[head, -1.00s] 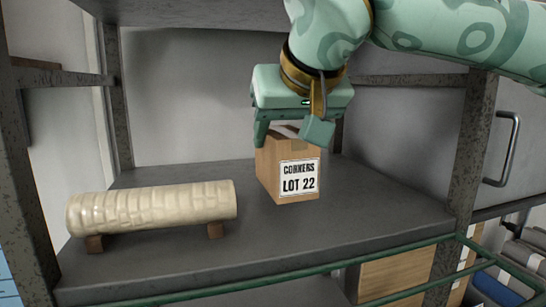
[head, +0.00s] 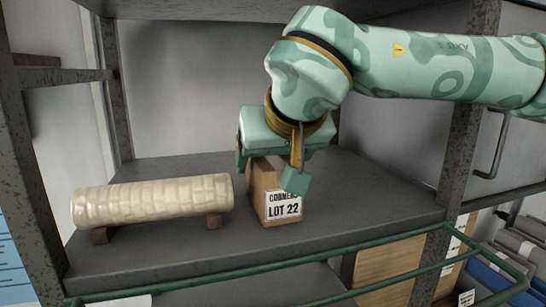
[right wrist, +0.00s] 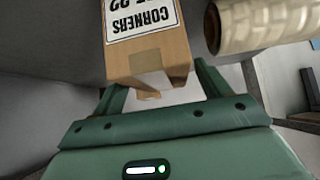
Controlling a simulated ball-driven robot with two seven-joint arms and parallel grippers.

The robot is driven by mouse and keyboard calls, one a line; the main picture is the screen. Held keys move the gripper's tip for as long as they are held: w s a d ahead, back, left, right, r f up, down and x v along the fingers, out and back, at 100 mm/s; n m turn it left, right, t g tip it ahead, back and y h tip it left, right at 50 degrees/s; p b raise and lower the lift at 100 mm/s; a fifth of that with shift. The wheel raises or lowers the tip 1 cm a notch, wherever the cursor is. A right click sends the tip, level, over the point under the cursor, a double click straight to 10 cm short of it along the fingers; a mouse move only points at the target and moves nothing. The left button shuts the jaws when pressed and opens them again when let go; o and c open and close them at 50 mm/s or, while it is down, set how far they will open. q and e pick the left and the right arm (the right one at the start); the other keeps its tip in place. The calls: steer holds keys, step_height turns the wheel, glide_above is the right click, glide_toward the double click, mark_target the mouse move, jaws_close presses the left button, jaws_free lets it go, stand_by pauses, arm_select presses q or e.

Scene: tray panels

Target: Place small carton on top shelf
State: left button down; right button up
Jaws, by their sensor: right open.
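The small carton (head: 260,195) is a brown box labelled "CORNERS LOT 22". It appears upright on the grey shelf (head: 350,200), right of a pale roll. It also shows in the right wrist view (right wrist: 160,58), its label upside down. My right gripper (head: 267,172) is over the carton's top, with one finger at its left and one in front of its right side. In the right wrist view the fingers (right wrist: 160,85) are apart, with the carton's top end between them. Whether they touch it I cannot tell. My left gripper is out of view.
A cream, block-patterned roll (head: 150,200) lies on small wooden supports at the left. A green rail (head: 300,268) runs along the shelf's front. Metal posts (head: 465,130) and another shelf above (head: 215,8) frame the space. The shelf is bare right of the carton.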

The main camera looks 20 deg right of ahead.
steer(key=b+v, duration=0.3)
steer(key=v, duration=0.9)
steer(key=shift+a, duration=0.1)
